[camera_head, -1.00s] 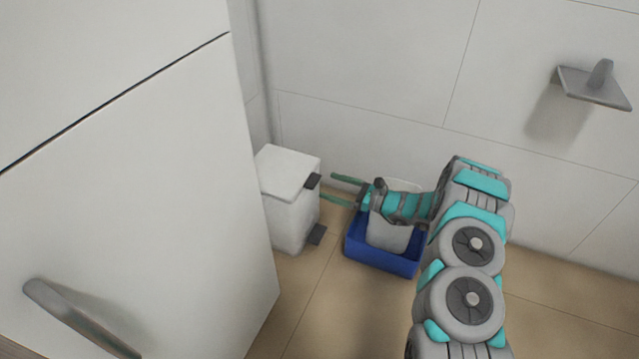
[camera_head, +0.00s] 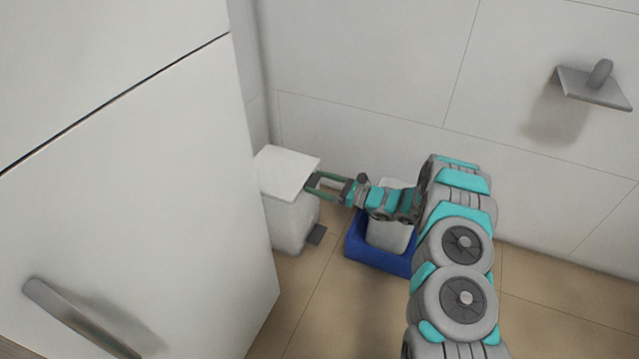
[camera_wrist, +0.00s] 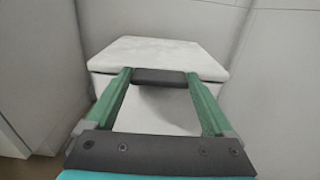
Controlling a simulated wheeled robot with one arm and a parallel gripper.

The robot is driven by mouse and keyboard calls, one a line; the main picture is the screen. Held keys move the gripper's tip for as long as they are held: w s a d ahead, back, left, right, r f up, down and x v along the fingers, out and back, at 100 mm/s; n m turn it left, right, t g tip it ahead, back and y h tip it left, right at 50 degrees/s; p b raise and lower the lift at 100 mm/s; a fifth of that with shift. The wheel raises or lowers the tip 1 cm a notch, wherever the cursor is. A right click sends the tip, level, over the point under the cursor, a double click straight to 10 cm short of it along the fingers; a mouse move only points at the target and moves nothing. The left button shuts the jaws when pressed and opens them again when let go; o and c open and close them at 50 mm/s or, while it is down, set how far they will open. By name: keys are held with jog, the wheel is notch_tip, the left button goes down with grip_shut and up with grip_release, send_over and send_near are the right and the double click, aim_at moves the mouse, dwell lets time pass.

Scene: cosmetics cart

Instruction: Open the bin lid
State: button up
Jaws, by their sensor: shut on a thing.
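The white bin (camera_head: 287,222) stands on the floor between the cabinet and the blue crate. Its lid (camera_head: 288,170) lies flat and closed on top. A dark tab (camera_wrist: 160,76) sticks out from the lid's front edge; in the wrist view it spans between my green fingers. My gripper (camera_head: 312,184) is shut on this lid tab, one finger at each end of it. In the wrist view the lid (camera_wrist: 165,54) fills the upper middle, with the bin's white front (camera_wrist: 158,112) below it. A dark pedal (camera_head: 316,235) shows low on the bin's front.
A blue crate (camera_head: 378,258) holding a white container (camera_head: 388,236) stands right of the bin, under my arm. A white cabinet (camera_head: 150,190) with a grey handle (camera_head: 80,318) is close on the left. A grey wall holder (camera_head: 597,88) is at upper right.

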grip_shut()
dwell(0.3)
